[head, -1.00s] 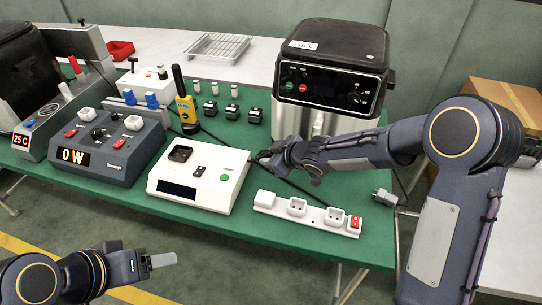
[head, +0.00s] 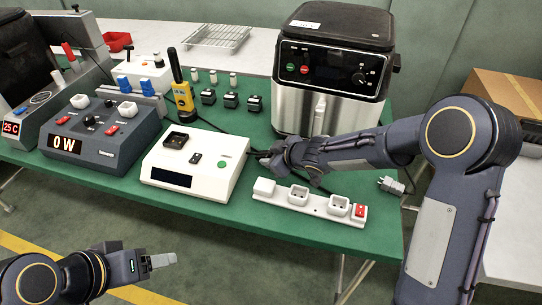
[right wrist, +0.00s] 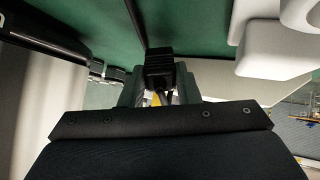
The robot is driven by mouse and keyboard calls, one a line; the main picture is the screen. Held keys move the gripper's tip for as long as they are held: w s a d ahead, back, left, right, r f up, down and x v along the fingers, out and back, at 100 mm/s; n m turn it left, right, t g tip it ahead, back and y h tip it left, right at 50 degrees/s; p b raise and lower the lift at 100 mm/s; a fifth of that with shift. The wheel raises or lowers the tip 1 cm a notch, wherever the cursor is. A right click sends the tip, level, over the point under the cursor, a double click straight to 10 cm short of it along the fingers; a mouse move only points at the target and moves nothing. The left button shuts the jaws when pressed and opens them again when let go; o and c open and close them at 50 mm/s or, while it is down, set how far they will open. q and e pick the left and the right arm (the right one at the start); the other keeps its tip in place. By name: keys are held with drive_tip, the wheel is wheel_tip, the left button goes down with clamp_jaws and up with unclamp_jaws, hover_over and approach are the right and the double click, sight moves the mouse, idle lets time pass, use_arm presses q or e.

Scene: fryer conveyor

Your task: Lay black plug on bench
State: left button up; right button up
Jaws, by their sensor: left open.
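The black plug (right wrist: 159,68) shows in the right wrist view, between the fingers of my right gripper (right wrist: 160,92), with a dark cord running up from it. My right gripper looks shut on it. In the head view my right gripper (head: 264,160) is low over the green bench (head: 225,220), between the white meter box and the fryer; the plug is too small and dark to make out there. I cannot tell whether the plug touches the bench. My left gripper (head: 162,262) is open and empty, in front of the bench at the lower left.
The white meter box (head: 195,168) stands to the left, the fryer (head: 335,70) behind. A grey plug (head: 391,185) lies at the right edge. Small black blocks (head: 231,100) stand behind.

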drive_tip(key=o, duration=0.5)
drive_tip(key=s+d+r+m+h+p, duration=0.2)
drive_tip(key=s+d+r+m+h, duration=0.15)
drive_tip(key=s+d+r, duration=0.5)
drive_tip(key=s+d+r+m+h+p, duration=0.2)
drive_tip(key=s+d+r+m, duration=0.3)
drive_tip(key=s+d, duration=0.5)
drive_tip(key=s+m+y, duration=0.1)
drive_tip(key=s, duration=0.4)
drive_tip(key=s+m+g, duration=0.1)
drive_tip(key=s+m, duration=0.1)
drive_tip(key=s, duration=0.3)
drive_tip(key=s+a+m+g+y, duration=0.1)
drive_tip(key=s, duration=0.4)
drive_tip(key=shift+s+f+m+y, duration=0.1)
drive_tip(key=shift+s+m+y, duration=0.15)
drive_tip(key=shift+s+y, duration=0.15)
